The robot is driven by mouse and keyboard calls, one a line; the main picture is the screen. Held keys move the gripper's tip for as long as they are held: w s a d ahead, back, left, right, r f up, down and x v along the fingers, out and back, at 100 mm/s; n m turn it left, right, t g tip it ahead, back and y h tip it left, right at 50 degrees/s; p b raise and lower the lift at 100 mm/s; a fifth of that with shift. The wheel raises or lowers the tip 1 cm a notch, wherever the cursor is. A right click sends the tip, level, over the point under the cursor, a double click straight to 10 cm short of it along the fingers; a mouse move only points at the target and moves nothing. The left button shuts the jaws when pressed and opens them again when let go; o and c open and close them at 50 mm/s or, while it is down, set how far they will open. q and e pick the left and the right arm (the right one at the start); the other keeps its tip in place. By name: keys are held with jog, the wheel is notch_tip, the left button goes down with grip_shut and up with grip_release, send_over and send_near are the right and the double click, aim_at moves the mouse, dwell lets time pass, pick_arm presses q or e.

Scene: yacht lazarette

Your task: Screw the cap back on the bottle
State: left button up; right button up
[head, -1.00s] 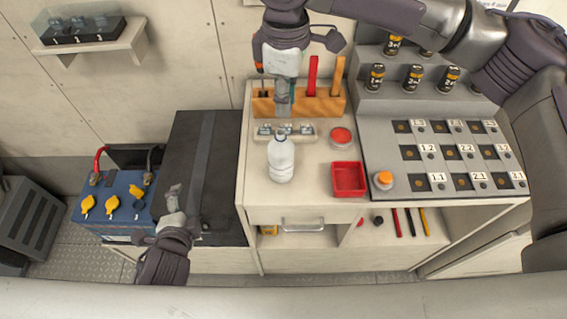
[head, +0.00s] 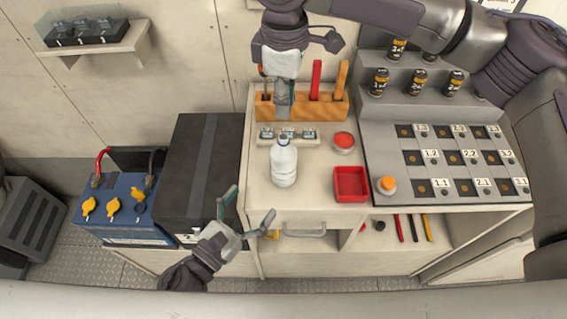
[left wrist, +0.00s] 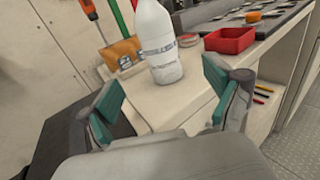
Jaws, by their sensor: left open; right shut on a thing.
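My left gripper (head: 247,207) is open and empty, in front of and left of the bottle, at the counter's front edge. Its fingers are spread wide and apart from the bottle. My right gripper (head: 282,103) points down behind and above the bottle, in front of the wooden rack. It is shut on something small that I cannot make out. I cannot identify the cap.
A wooden tool rack (head: 330,107) stands behind the bottle, a small rail of fittings (head: 265,139) before it. A red tray (head: 351,197) and a red-topped round tin (head: 344,140) are to the right. A black box (head: 184,188) borders the counter's left side.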

aim_at(276, 172)
pick_arm(q)
jog(key=x, duration=1.2)
grip_shut()
pick_arm(e)
jog(key=shift+f, duration=2.5)
